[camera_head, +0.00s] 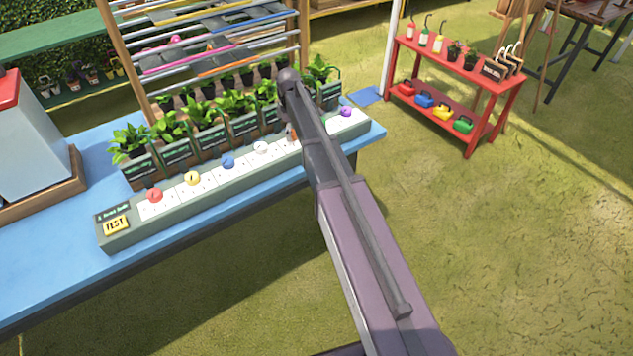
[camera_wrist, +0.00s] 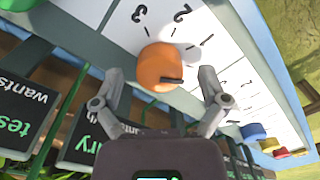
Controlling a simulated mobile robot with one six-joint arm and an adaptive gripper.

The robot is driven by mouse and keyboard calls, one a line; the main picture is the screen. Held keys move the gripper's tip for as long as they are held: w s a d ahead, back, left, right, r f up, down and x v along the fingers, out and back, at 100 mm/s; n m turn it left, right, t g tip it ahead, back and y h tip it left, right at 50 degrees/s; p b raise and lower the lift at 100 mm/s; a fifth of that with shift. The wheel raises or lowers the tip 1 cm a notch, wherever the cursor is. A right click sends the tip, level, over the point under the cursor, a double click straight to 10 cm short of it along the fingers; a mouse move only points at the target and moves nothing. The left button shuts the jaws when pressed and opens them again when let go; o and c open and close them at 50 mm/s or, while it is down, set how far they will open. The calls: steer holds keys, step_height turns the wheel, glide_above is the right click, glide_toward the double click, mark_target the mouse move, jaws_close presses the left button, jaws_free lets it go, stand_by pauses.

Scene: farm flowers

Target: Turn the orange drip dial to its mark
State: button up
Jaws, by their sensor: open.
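The orange drip dial (camera_wrist: 157,64) is a round knob on a white panel with printed numbers and tick lines. A dark pointer mark on it points toward the right in the wrist view. My gripper (camera_wrist: 160,73) is open, with one finger on each side of the dial and a visible gap on both sides. In the head view my arm hides most of the dial, and only a sliver of orange shows by it. Which printed tick is the target mark, I cannot tell.
The grey control strip also carries red (camera_head: 154,195), yellow (camera_head: 192,178), blue (camera_head: 228,162), white (camera_head: 260,147) and purple (camera_head: 346,111) dials. A TEST button (camera_head: 116,225) is at its left end. Potted plants (camera_head: 205,122) with dark labels stand close behind the dials.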

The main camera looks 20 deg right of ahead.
mark_target(292, 131)
steer(key=shift+n, duration=1.2)
step_height(292, 131, up, 14)
steer(key=p, duration=1.4)
steer(key=s+f+m+b, duration=0.3)
steer(key=s+m, duration=0.4)
steer(key=s, duration=0.7)
steer(key=s+f+m+b, duration=0.4)
steer(key=s+m, duration=0.4)
steer(key=s, duration=0.7)
steer(key=shift+s+f, duration=0.2)
steer(key=shift+s, duration=0.1)
stand_by(0.6)
